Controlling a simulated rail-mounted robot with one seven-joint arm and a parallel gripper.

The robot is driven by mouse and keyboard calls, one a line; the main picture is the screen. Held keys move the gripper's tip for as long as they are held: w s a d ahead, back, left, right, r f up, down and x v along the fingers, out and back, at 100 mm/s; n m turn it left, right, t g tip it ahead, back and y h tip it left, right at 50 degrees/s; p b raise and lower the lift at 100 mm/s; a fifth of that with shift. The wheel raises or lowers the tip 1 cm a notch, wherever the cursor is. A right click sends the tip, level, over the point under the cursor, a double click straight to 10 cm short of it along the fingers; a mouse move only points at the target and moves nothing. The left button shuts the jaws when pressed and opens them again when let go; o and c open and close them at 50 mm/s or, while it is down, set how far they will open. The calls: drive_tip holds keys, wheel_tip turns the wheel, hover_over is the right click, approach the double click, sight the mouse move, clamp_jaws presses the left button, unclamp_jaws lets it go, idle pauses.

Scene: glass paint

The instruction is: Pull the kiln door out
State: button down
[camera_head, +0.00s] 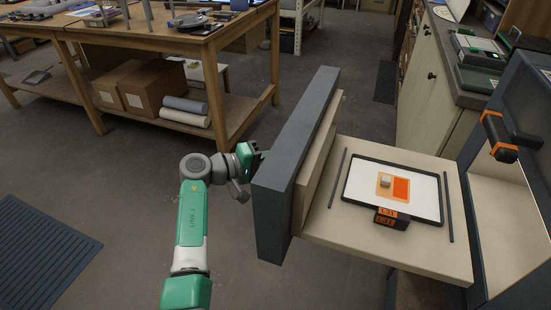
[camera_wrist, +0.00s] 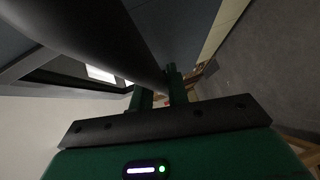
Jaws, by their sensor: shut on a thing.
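The kiln door (camera_head: 285,165) is a thick dark grey slab with a cream inner block, standing upright. It stands well apart from the kiln body (camera_head: 478,245) at the right. A cream shelf (camera_head: 330,225) spans between them. My gripper (camera_head: 259,157) is at the door's outer face, on its left side. In the wrist view my gripper (camera_wrist: 161,90) is shut on the dark round handle bar (camera_wrist: 105,45) of the door. The handle is mostly hidden in the head view.
A white board with a dark rim (camera_head: 425,190) lies on the shelf, bearing an orange plate (camera_head: 384,191) with a small pale block. A wooden workbench (camera_head: 150,40) stands at the back left. A dark mat (camera_head: 40,255) lies at left. The floor left of the door is mostly clear.

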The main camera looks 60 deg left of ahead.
drive_tip(key=c, duration=1.4)
unclamp_jaws()
drive_tip(key=shift+o, duration=0.2)
drive_tip(key=s+r+p, duration=0.1)
drive_tip(key=s+p, duration=0.2)
drive_tip(key=s, duration=0.4)
drive_tip(key=shift+s+a, duration=0.35)
drive_tip(key=shift+a, duration=0.05)
